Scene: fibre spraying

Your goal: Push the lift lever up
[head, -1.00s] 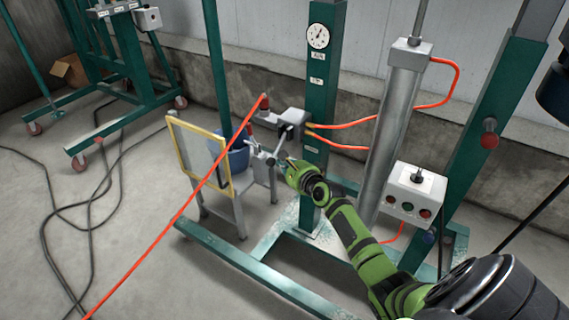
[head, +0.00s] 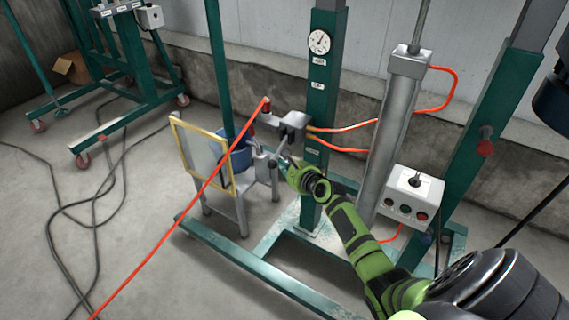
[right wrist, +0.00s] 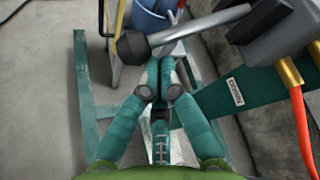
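The lift lever shows in the right wrist view as a grey rod with a dark round knob (right wrist: 132,45). It sticks out to the left from the grey valve block (right wrist: 265,28). In the head view the valve block (head: 292,121) is on the green post, and the lever is small and hard to make out. My right gripper (right wrist: 160,62) has its two teal fingers together with nothing visible between them. Its tips are close below the lever in the picture; I cannot tell whether they touch. In the head view my right gripper (head: 286,158) is below the valve block. My left gripper is out of view.
A small metal stand (head: 241,212) with a yellow-framed panel (head: 176,150) and blue bucket (head: 240,158) is left of the gripper. Orange hoses (head: 345,127) run to the grey cylinder (head: 388,135). A button box (head: 413,190) is right. A red line crosses the left side.

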